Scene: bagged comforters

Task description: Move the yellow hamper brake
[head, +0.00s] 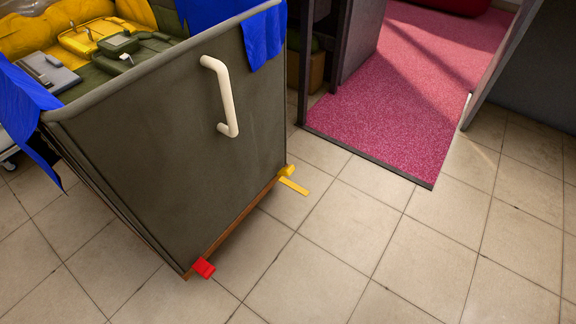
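The yellow brake (293,180) is a small flat pedal low on the right bottom corner of a dark hamper (170,140). It sticks out to the right just above the tiled floor. A red pedal (204,267) sits at the hamper's near bottom corner. The hamper has a white handle (222,97) on its side panel. Neither of my grippers shows in the head view.
Yellow and green bagged items (100,38) lie in the hamper, with blue cloth (262,38) over its rim. A pink carpet (410,80) lies between dark partitions at the upper right. The tiled floor (320,275) in front is clear.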

